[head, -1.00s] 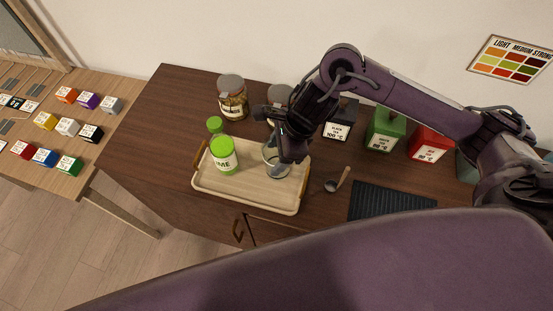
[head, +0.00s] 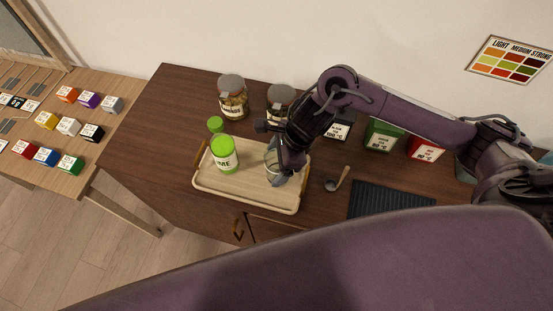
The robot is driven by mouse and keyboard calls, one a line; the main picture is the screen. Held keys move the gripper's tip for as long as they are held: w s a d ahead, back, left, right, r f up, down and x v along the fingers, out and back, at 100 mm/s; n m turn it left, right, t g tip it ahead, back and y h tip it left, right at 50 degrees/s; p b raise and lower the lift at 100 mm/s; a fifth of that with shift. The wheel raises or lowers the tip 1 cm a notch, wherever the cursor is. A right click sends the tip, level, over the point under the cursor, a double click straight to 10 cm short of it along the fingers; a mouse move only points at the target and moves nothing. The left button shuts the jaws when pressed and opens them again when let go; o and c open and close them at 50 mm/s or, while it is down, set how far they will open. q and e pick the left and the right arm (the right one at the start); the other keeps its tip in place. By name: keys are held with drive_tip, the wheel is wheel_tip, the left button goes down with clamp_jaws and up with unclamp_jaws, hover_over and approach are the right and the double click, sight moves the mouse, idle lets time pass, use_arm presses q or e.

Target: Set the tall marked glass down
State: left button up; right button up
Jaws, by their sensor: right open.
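The clear glass (head: 270,160) stands on the right part of the light wooden tray (head: 245,199), partly hidden behind my right gripper. My right gripper (head: 281,174) points down at the glass, with its fingers open beside it. I cannot tell whether a finger still touches the glass, and its marking is not readable. A green-lidded bottle (head: 224,155) stands to the left on the same tray. My left gripper is not in view.
Glass jars (head: 233,99) and green (head: 384,134) and red (head: 426,147) tins stand along the back. A scoop (head: 337,180) and dark mat (head: 390,200) lie right of the tray. Small colored blocks (head: 68,126) sit on the left table.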

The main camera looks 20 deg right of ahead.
drive_tip(key=shift+r, duration=0.1)
drive_tip(key=shift+d+r, duration=0.1)
drive_tip(key=shift+r, duration=0.1)
drive_tip(key=w+b+v, duration=0.1)
drive_tip(key=v, duration=1)
drive_tip(key=shift+s+r, duration=0.25)
drive_tip(key=shift+s, duration=0.25)
drive_tip(key=shift+d, duration=0.1)
